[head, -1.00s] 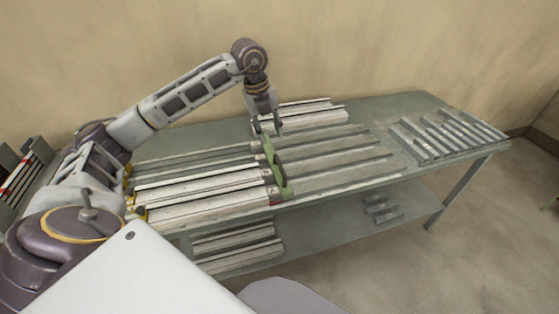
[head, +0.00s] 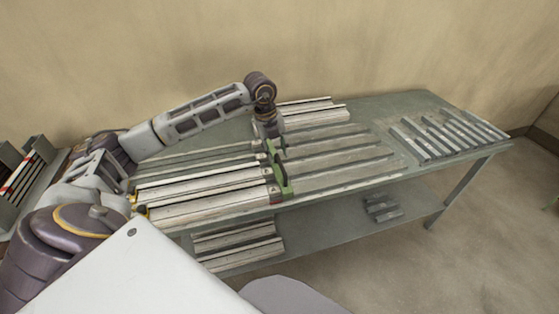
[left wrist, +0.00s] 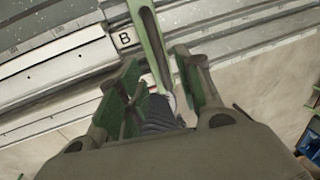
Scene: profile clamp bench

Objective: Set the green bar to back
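The green bar (head: 281,178) lies across the ends of the pale profiles at the middle of the bench, its near end by the front edge. My left gripper (head: 273,146) is down at the bar's far part and hides some of it. In the left wrist view, the bar (left wrist: 148,30) runs between the two fingers of my left gripper (left wrist: 156,60). The fingers are apart, and I see small gaps beside the bar. A plate marked B (left wrist: 124,38) shows beside the bar. My right gripper is not in view.
Long pale profiles (head: 205,207) lie left of the bar on the bench (head: 385,188). Grey rails lie to its right, and several short dark strips (head: 440,137) at the right end. More profiles (head: 237,245) lie on the lower shelf. A rack (head: 25,170) stands at the far left.

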